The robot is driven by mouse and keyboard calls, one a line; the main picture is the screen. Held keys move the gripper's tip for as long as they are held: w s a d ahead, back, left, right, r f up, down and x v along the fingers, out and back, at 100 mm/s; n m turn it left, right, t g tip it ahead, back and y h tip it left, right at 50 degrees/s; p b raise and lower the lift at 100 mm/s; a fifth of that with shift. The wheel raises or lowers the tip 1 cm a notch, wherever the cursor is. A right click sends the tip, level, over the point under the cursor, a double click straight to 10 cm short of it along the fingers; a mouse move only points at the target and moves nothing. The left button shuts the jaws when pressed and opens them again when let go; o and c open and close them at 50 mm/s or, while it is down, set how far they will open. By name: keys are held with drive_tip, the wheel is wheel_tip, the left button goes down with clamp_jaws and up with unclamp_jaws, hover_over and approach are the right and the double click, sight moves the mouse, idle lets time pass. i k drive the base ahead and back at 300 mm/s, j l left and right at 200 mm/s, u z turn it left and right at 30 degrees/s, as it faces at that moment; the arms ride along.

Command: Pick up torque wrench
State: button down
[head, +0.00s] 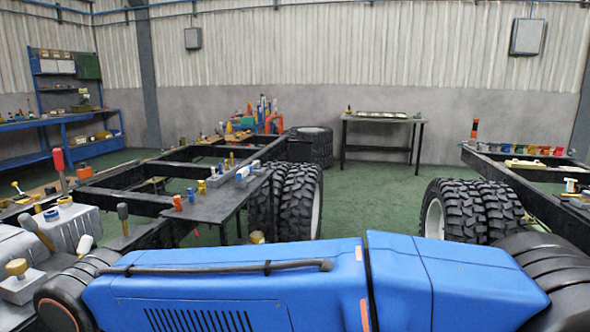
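I cannot pick out a torque wrench for certain in the head view; the many tools are small and far off. An upright tool with a red handle (58,162) stands at the left, near grey metal blocks. Small tools and parts, with orange, yellow and blue colours, sit on a dark side table (222,203) beside the left chassis frame. My blue arm link crosses the bottom of the view and hides what lies behind it. My gripper is not in view.
The left chassis frame (135,200) and right chassis frame (530,190) carry large tyres (298,200), (470,208). Green floor (372,205) lies clear between them. A dark table (383,119) stands at the back wall. A blue workbench (62,124) stands at the far left.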

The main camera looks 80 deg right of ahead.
sight(256, 165)
drive_tip(key=k+j+z, duration=0.1)
drive_tip(key=z, duration=1.65)
